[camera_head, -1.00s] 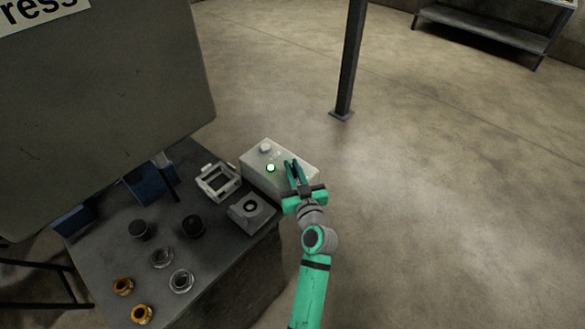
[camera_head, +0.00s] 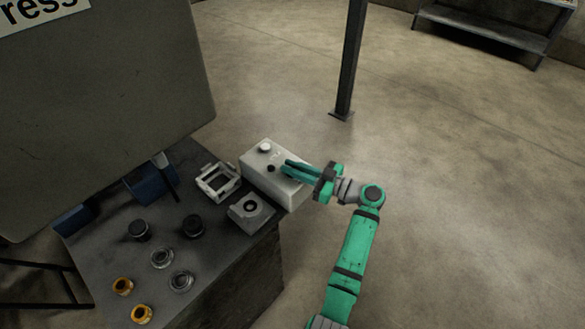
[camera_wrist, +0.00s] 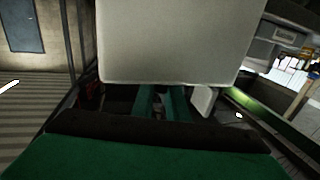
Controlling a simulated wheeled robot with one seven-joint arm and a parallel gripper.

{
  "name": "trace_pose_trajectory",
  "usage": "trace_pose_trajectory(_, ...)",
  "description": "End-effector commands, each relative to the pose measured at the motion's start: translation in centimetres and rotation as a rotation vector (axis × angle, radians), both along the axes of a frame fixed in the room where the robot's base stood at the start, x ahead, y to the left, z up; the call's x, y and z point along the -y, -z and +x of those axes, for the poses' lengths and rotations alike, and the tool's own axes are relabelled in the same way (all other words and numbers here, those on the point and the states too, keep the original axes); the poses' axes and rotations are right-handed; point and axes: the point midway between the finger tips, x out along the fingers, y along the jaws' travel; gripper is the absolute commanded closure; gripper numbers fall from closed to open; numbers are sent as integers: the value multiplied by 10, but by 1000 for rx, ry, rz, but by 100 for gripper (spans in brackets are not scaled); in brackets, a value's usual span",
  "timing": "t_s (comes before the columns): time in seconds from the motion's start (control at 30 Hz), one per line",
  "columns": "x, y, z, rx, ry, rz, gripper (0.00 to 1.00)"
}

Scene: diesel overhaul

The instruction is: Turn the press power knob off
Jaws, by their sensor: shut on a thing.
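The pale control box (camera_head: 256,168) stands at the right end of the bench in the head view. A white round button (camera_head: 264,147) sits on its far left part, and a small dark indicator (camera_head: 271,168) is beside it, unlit. My green gripper (camera_head: 286,167) reaches in from the right over the box top, its fingers close together and shut on the power knob. The knob itself is hidden by the fingers. In the wrist view the two fingers (camera_wrist: 163,104) point away from me, and what is between them is too dark to make out.
The bench (camera_head: 215,262) holds a white frame (camera_head: 217,182), a grey block with a round hole (camera_head: 250,212), dark cylinders, clear rings and brass-coloured parts. A large grey panel (camera_head: 100,110) rises at the left. The floor to the right is open, with a post (camera_head: 350,60) behind.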

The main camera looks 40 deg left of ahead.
Motion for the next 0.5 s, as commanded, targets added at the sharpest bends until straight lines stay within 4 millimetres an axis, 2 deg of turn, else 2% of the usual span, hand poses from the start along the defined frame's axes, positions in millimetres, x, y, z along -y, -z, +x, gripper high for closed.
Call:
trace_pose_trajectory(0.2, -1, 0, 2, -2, -193, -3, 100)
trace_pose_trajectory(0.5, -1, 0, 0, -3, -381, -3, 100)
